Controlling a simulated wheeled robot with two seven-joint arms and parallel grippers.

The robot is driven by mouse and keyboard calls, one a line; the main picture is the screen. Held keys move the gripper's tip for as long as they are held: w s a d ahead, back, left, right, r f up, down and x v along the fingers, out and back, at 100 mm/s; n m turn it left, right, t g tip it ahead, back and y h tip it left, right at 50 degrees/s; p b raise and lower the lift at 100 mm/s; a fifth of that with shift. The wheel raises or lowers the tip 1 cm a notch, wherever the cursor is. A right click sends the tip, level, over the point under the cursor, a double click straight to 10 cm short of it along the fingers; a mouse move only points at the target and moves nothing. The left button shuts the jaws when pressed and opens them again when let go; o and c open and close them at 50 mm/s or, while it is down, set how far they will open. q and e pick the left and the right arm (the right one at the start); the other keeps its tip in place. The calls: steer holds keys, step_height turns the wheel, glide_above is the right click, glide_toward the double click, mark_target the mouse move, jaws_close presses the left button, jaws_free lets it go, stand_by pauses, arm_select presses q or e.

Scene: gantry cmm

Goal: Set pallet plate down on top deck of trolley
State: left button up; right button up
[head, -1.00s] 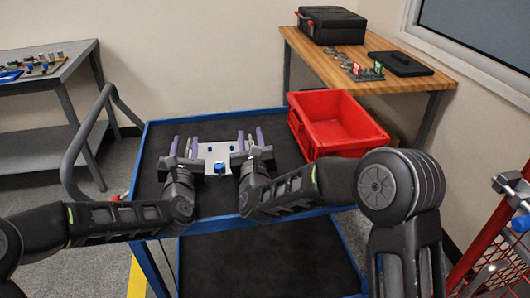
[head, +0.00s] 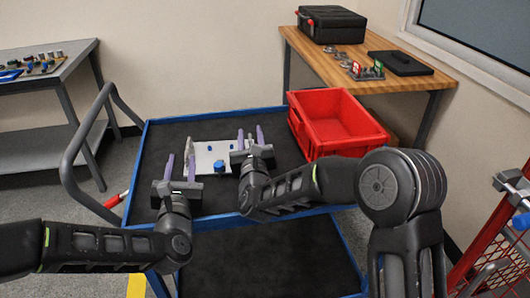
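The pallet plate (head: 208,158) is a pale grey plate with small blue parts on it. It appears to lie flat on the dark top deck (head: 285,190) of the blue-edged trolley, left of the red bin. My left gripper (head: 180,166) is open, with its purple fingers spread, at the near left of the plate. It looks empty, and one finger overlaps the plate's left end in the picture. My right gripper (head: 250,137) is open at the plate's right end, its fingers spread. Its body hides that end, so I cannot tell whether it touches the plate.
A red bin (head: 345,147) stands on the trolley's right side. The trolley's handle (head: 72,165) is at left. A wooden bench (head: 400,84) with a black case (head: 332,27) is behind right. A grey table (head: 52,77) is far left. Bare deck lies around the plate.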

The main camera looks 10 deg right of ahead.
steer(key=shift+g, duration=0.4)
steer(key=f, duration=0.4)
steer(key=shift+s+d+f, duration=0.1)
steer(key=shift+s+f, duration=0.2)
steer(key=shift+s, duration=0.1)
steer(key=shift+s+r, duration=0.1)
steer(key=shift+s, duration=0.55)
steer(key=s, duration=0.1)
steer(key=s+r, duration=0.1)
steer(key=s, duration=0.1)
steer(key=s+r, duration=0.1)
steer(key=s, duration=0.1)
steer(key=shift+s+a+r, duration=0.25)
steer(key=shift+a, duration=0.15)
steer(key=shift+s+r+t, duration=0.25)
steer(key=shift+s+t, duration=0.05)
steer(key=shift+a+r, duration=0.1)
steer(key=shift+r, duration=0.05)
steer(key=shift+w+r+p, duration=0.1)
steer(key=shift+r+p, duration=0.15)
steer(key=shift+p, duration=0.1)
